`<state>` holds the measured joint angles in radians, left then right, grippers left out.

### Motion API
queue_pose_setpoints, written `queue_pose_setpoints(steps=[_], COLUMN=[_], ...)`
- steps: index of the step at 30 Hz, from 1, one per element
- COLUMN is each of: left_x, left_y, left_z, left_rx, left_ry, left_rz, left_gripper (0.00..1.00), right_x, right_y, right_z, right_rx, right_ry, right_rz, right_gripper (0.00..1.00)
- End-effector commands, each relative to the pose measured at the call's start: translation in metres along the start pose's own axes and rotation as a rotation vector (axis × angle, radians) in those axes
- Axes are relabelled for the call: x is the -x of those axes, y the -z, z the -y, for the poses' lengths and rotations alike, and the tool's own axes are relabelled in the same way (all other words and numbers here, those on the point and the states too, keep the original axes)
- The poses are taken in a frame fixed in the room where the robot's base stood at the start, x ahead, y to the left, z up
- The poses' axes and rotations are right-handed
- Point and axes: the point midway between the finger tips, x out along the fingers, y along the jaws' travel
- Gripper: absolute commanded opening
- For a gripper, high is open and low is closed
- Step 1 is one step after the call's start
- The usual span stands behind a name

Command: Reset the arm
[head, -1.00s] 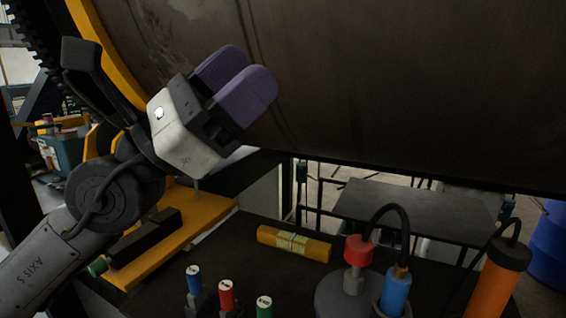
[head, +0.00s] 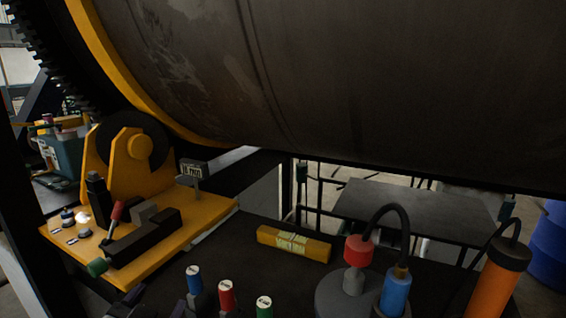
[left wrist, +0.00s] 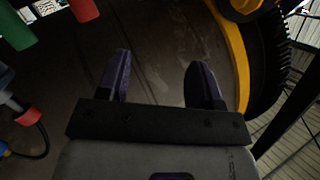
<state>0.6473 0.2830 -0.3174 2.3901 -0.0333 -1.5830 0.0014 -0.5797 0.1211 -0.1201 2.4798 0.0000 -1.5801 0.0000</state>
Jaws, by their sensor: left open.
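My left gripper (left wrist: 160,78) shows in the left wrist view. Its two purple fingers stand wide apart with nothing between them, and the big dark drum lies behind. In the head view only a dark part, likely of my left arm or gripper (head: 126,302), shows at the bottom left edge. My right gripper is in neither view.
The dark drum (head: 330,90) with its yellow ring fills the top. A yellow bar (head: 293,245), several coloured-top pegs (head: 227,296) and a blue cylinder with hose (head: 395,293) occupy the dark bench.

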Motion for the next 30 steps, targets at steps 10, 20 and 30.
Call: queue_pose_setpoints(steps=[10,20,30], left_x=[0.038,0.126,0.216], left_y=[-0.181,-0.334,-0.408], left_z=[-0.061,-0.121,-0.158], left_rx=[0.158,0.228,0.233], left_ry=[-0.152,-0.253,-0.337], left_rz=[0.364,0.771,1.033], left_gripper=[0.60,0.60,0.60], right_x=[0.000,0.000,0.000], right_y=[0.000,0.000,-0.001], right_z=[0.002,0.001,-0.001], right_rx=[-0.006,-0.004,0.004], right_ry=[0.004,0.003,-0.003], right_rz=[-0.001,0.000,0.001], right_gripper=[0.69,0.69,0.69])
